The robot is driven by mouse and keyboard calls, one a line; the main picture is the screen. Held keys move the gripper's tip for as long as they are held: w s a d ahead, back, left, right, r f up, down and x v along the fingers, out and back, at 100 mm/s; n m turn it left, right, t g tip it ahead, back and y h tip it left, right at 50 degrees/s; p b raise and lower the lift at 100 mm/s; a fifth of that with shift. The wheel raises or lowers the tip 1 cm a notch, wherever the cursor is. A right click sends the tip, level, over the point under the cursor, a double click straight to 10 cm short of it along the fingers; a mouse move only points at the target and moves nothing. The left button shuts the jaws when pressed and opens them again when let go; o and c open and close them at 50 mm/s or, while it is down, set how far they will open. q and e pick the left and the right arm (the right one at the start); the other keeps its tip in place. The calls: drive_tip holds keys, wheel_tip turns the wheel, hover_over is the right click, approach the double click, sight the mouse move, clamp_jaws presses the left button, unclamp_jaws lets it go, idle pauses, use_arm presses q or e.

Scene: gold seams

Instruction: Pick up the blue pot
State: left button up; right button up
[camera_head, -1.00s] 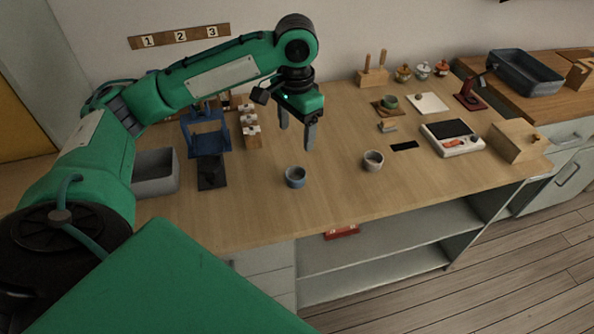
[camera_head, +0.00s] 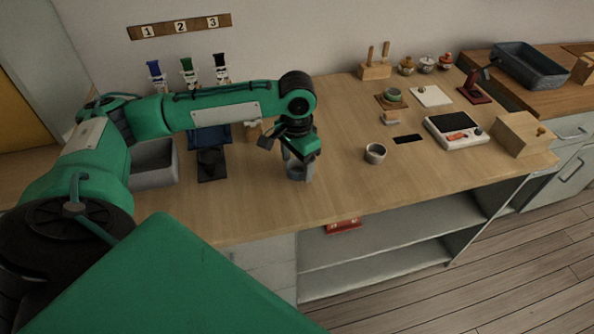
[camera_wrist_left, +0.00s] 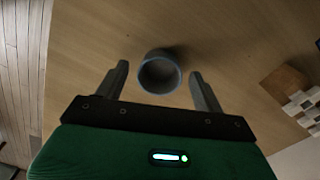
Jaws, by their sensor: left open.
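The blue pot (camera_wrist_left: 146,85) is a small round open cup standing upright on the wooden worktop. In the left wrist view it sits between the tips of my left gripper (camera_wrist_left: 157,82), with a gap on each side. In the head view my left gripper (camera_head: 299,168) is lowered over the blue pot (camera_head: 296,176) and hides part of it. My left gripper is open and holds nothing. My right gripper is out of view.
A pale grey cup (camera_head: 375,154) stands to the right on the worktop (camera_head: 340,190). A white scale (camera_head: 456,132) and a wooden box (camera_head: 522,135) are farther right. A grey bin (camera_head: 154,165) and a dark stand (camera_head: 211,165) are to the left. The worktop's front edge is close.

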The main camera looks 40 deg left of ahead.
use_arm(q)
drive_tip(key=c, duration=1)
drive_tip(key=shift+c, duration=0.2)
drive_tip(key=shift+r, duration=0.15)
